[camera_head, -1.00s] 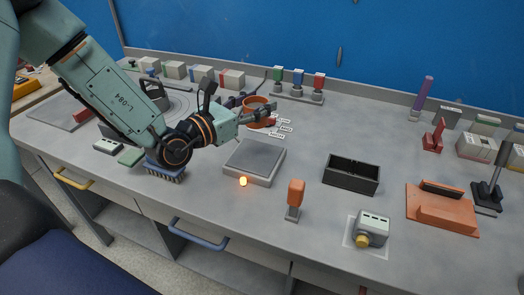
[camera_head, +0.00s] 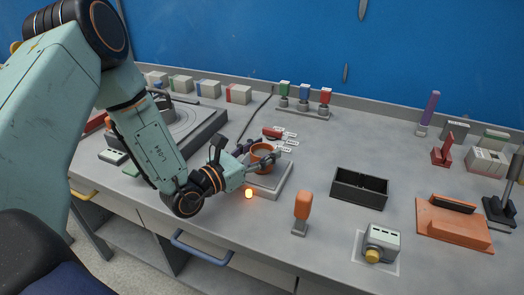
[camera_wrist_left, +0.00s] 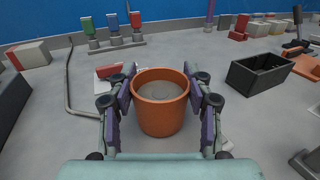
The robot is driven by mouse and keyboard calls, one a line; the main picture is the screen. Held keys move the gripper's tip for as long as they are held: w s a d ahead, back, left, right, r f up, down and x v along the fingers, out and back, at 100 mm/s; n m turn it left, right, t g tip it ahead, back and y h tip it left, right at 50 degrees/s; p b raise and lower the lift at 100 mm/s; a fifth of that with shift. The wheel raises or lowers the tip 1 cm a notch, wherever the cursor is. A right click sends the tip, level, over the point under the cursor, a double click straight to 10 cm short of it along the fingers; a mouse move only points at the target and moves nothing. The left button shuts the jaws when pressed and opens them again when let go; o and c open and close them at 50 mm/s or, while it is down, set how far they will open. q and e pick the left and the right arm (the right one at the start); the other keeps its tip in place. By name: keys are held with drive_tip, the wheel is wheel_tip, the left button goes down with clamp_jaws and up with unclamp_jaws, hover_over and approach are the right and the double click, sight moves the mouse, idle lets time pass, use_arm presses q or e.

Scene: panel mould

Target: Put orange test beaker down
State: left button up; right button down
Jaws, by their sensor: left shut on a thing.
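The orange test beaker (camera_head: 262,154) is an open-topped orange cup, upright, with a greyish inside. My left gripper (camera_head: 258,160) is shut on it, one finger on each side. In the left wrist view the beaker (camera_wrist_left: 161,108) sits between the two fingers of the gripper (camera_wrist_left: 161,100). In the head view the beaker is over the grey square plate (camera_head: 272,186). I cannot tell whether its base touches the plate. My right gripper is not in view.
A glowing orange light (camera_head: 249,194) is at the plate's front. An orange-handled tool (camera_head: 302,207) stands to the right, with a black open box (camera_head: 359,187) beyond it. A red tagged item (camera_head: 272,133) lies behind the beaker. Bench between plate and box is clear.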

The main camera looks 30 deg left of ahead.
use_arm(q)
drive_tip(key=shift+w+a+f, duration=0.1)
drive_tip(key=shift+f, duration=0.15)
drive_tip(key=o, duration=1.1)
drive_tip(key=shift+c, duration=0.2)
drive_tip(key=shift+o, duration=1.4)
drive_tip(key=shift+r, duration=0.15)
drive_tip(key=shift+o, duration=0.3)
drive_tip(key=p+v, duration=0.3)
drive_tip(key=v, duration=0.8)
drive_tip(key=shift+r+p, duration=0.2)
drive_tip(key=shift+p, duration=0.2)
drive_tip(key=shift+s, duration=0.6)
